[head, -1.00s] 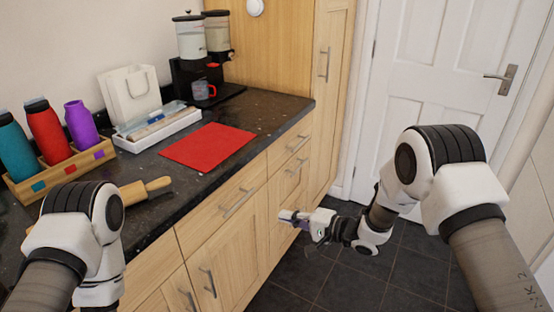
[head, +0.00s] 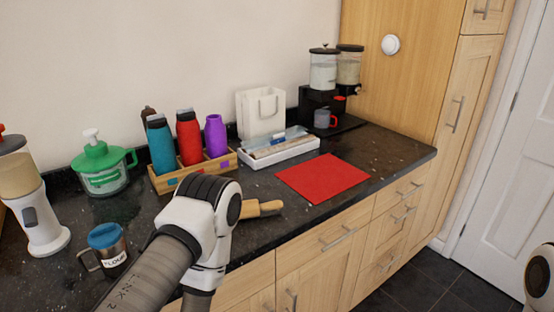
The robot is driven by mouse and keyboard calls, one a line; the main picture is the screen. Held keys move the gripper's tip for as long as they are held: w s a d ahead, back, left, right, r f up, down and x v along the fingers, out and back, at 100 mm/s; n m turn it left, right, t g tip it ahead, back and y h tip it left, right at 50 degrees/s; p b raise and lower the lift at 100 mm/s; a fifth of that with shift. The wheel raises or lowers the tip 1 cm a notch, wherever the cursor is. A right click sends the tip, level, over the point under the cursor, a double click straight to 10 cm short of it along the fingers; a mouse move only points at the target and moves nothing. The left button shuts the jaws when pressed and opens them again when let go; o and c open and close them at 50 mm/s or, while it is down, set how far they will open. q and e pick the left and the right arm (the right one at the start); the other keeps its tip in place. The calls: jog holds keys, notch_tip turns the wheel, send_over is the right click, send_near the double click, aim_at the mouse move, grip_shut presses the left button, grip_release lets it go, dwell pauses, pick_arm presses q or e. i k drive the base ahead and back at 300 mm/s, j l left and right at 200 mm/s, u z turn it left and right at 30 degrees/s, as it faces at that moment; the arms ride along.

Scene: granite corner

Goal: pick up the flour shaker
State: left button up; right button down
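The flour shaker (head: 108,251) is a small metal cup with a blue lid, a handle on its left and a label that appears to read FLOUR. It stands upright on the dark granite counter at the lower left of the head view, just left of my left arm. My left arm's gripper is hidden below the arm links or out of the frame, so its fingers do not show. My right gripper is out of view; only a bit of my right arm shows at the lower right edge.
Behind the shaker stand a green-lidded chopper (head: 102,165), a white appliance (head: 35,205) and a wooden box (head: 226,163) holding bottles. A rolling pin (head: 262,208) lies partly behind my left arm. A red mat (head: 322,178), white tray (head: 283,150) and dispenser (head: 323,75) stand further right.

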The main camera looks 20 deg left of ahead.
aim_at(113, 261)
jog(key=k+j+u, duration=0.15)
jog(key=k+u, duration=0.3)
jog(key=k, duration=0.2)
jog(key=i+l+u, duration=0.2)
jog(key=u, duration=0.25)
jog(key=i+l+u, duration=0.1)
jog(key=l+u, duration=0.2)
jog(key=u, duration=0.2)
jog(key=i+l+u, duration=0.1)
jog(key=l+u, duration=0.35)
jog(key=i+j, duration=0.15)
jog(key=i, duration=0.1)
